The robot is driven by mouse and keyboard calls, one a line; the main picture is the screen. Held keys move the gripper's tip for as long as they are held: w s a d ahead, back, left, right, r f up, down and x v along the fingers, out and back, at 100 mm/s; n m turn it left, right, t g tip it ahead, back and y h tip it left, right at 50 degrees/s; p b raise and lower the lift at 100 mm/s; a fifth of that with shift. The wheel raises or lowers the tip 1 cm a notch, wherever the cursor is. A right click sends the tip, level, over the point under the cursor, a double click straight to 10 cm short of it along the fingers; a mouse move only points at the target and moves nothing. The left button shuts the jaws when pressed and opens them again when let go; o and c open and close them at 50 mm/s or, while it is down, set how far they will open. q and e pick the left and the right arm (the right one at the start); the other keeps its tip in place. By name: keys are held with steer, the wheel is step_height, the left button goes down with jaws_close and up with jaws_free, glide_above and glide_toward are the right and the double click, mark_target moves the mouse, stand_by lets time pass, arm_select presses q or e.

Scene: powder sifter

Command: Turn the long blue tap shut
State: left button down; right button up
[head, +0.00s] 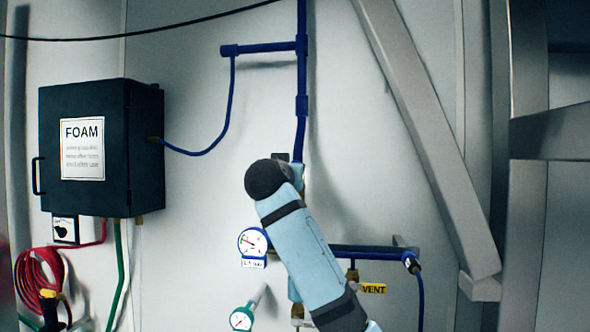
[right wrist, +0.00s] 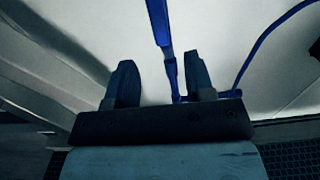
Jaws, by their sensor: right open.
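A blue pipe (head: 302,75) runs down the white wall in the head view and passes behind my pale blue right arm. The long blue tap cannot be made out for certain there, as my arm covers the pipe's lower part. In the right wrist view my right gripper (right wrist: 161,58) is open, its two dark fingers well apart. A blue pipe or handle (right wrist: 170,72) comes down between the fingers, nearer the right one. I cannot tell whether it is the tap, or whether a finger touches it. My left gripper is not in view.
A dark FOAM box (head: 145,150) hangs on the left, with a red hose (head: 38,280) below. A slanted grey beam (head: 430,140) stands to the right.

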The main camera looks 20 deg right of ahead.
steer(key=p+x, duration=0.3)
steer(key=x, duration=0.6)
steer(key=shift+w+r, duration=0.1)
steer(key=shift+w+d, duration=0.25)
steer(key=shift+w, duration=0.05)
steer(key=shift+c, duration=0.2)
steer(key=c, duration=0.7)
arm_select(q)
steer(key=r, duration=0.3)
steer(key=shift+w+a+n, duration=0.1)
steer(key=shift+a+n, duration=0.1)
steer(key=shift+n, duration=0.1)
arm_select(e)
jaws_close()
